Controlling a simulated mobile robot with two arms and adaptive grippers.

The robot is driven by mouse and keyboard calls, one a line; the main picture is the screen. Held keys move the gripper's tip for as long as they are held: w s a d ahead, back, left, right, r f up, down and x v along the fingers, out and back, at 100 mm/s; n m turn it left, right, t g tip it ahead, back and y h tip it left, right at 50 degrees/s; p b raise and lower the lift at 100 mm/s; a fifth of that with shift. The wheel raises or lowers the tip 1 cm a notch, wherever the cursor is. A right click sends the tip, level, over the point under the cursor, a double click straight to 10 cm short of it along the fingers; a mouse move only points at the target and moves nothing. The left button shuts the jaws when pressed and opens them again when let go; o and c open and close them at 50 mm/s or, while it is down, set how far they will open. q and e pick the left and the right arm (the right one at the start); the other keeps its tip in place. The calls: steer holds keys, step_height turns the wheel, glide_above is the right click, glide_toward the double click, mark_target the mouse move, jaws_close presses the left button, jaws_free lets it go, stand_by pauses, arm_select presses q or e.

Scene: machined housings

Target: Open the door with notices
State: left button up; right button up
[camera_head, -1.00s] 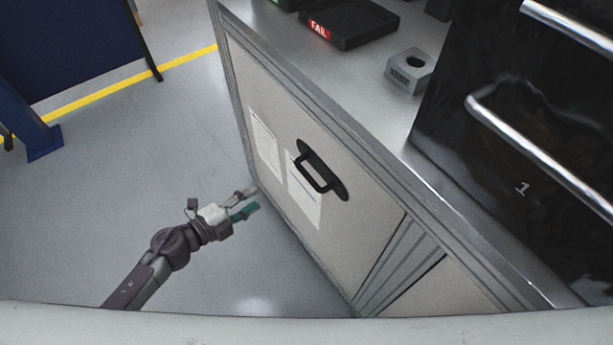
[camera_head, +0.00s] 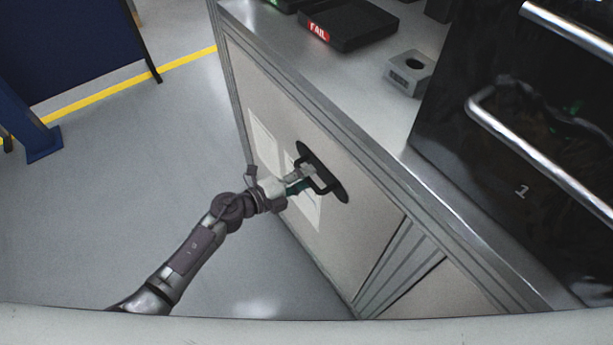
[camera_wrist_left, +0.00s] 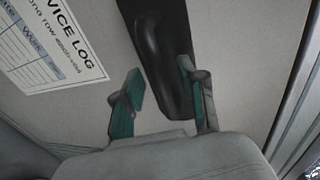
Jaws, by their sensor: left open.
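The door with notices (camera_head: 287,117) is the light cabinet panel in the middle of the head view, and it looks closed. Two white paper notices (camera_head: 264,143) are on it; one, headed "VICE LOG", shows in the left wrist view (camera_wrist_left: 50,50). A black handle (camera_head: 333,188) on a dark plate sits right of the notices. My left gripper (camera_head: 306,178) is open at the handle. In the left wrist view its green-padded fingers (camera_wrist_left: 160,95) stand on either side of the handle bar (camera_wrist_left: 158,50); I cannot tell whether they touch it. My right gripper is not in view.
The counter above holds a black tray with a red FAIL label (camera_head: 345,24) and a grey machined housing (camera_head: 408,73). A black unit with metal bar handles (camera_head: 540,150) stands at right. The floor (camera_head: 130,170) left of the cabinet is clear.

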arm_select(q)
steer(key=shift+w+d, duration=0.2)
steer(key=shift+d, duration=0.1)
jaws_close()
steer(key=shift+a, duration=0.1)
